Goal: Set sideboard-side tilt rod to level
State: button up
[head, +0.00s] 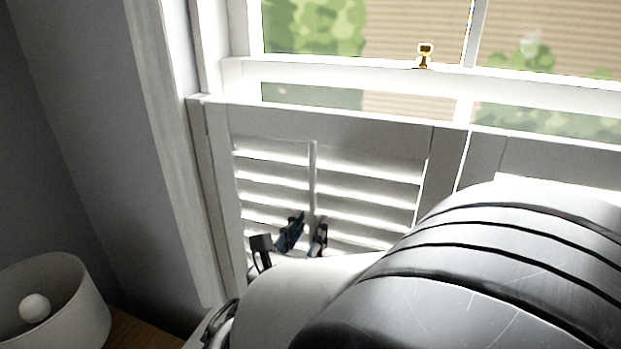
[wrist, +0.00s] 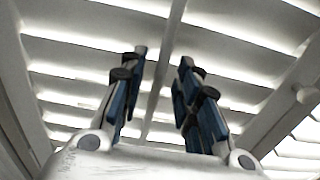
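The left shutter panel (head: 375,165) stands in the lower window, with white slats tilted and bright gaps between them. Its tilt rod (head: 312,170) is a thin white vertical bar down the slats; it also shows in the wrist view (wrist: 173,40). My gripper (head: 305,226) is at the lower part of this rod. In the wrist view my gripper (wrist: 163,58) has its dark blue fingers apart, one on each side of the rod, with gaps visible on both sides. The rod's lower end is hidden behind my gripper and arm in the head view.
A white lampshade (head: 65,305) with a bulb stands on a wooden top (head: 140,328) at lower left, the sideboard side. A second shutter panel (head: 560,165) is at right, partly hidden by my arm. A brass latch (head: 424,55) sits on the sash. A round knob (wrist: 308,94) shows in the wrist view.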

aim_at(311, 239)
jog(key=shift+s, duration=0.15)
jog(key=shift+c, duration=0.5)
grip_shut()
notch_tip(311, 239, down, 3)
jog(key=shift+f+b, duration=0.15)
jog(key=shift+b, duration=1.05)
jog(key=shift+o, duration=0.5)
grip_release()
